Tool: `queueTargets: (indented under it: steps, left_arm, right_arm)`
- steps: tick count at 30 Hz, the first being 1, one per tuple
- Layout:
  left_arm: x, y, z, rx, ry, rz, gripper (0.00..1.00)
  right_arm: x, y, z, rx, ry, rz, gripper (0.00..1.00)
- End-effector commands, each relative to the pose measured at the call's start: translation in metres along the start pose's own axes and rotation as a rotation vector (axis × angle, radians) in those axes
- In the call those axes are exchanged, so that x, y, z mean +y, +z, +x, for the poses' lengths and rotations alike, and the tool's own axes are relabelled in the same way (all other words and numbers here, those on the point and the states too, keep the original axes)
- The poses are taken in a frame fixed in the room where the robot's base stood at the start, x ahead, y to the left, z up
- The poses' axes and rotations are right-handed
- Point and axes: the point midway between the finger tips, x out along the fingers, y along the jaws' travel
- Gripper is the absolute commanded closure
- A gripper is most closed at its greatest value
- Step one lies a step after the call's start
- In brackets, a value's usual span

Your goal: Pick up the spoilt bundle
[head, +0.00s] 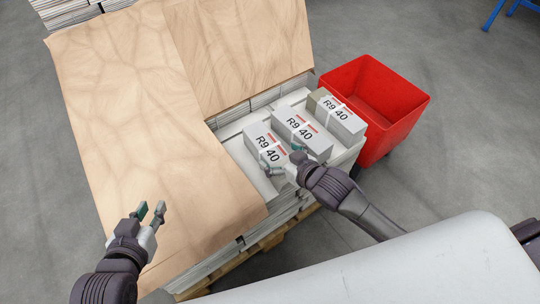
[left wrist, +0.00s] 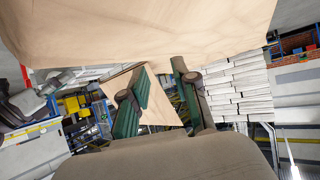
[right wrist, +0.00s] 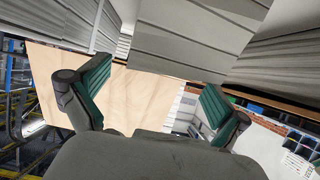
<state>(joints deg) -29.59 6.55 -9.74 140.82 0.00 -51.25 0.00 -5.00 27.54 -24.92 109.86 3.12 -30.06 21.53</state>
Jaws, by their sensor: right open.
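The far right bundle has a browner, darker left end; I cannot tell surely which is spoilt. My right gripper (head: 281,158) is open at the near side of the left and middle bundles. In the right wrist view, a layered grey block (right wrist: 195,45) stands beyond its open fingers. My left gripper (head: 151,211) is open and empty above the brown sheet.
Brown sheets (head: 120,110) cover most of the stack (head: 285,215), which rests on a wooden pallet (head: 265,243). An open, empty red bin (head: 385,95) stands just right of the stack. Grey floor (head: 450,120) is clear farther right.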

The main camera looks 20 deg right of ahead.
Motion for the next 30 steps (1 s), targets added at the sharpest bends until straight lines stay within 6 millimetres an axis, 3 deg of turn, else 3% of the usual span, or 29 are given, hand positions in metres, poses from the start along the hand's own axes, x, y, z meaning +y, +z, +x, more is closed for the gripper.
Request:
queueTargets:
  steps: [9, 20, 30]
  left_arm:
    - [0.008, -0.057, 0.002, 0.32, 0.019, 0.0, 0.71]
    - [0.009, -0.067, -0.001, 0.373, 0.022, -0.001, 0.71]
    - [0.009, -0.067, -0.001, 0.372, 0.021, -0.001, 0.71]
  right_arm:
    - [0.0, 0.0, 0.031, 0.001, 0.001, 0.0, 0.0]
    - [0.0, -0.001, 0.035, -0.001, 0.0, 0.0, 0.0]
    - [0.0, -0.001, 0.035, 0.0, 0.0, 0.0, 0.57]
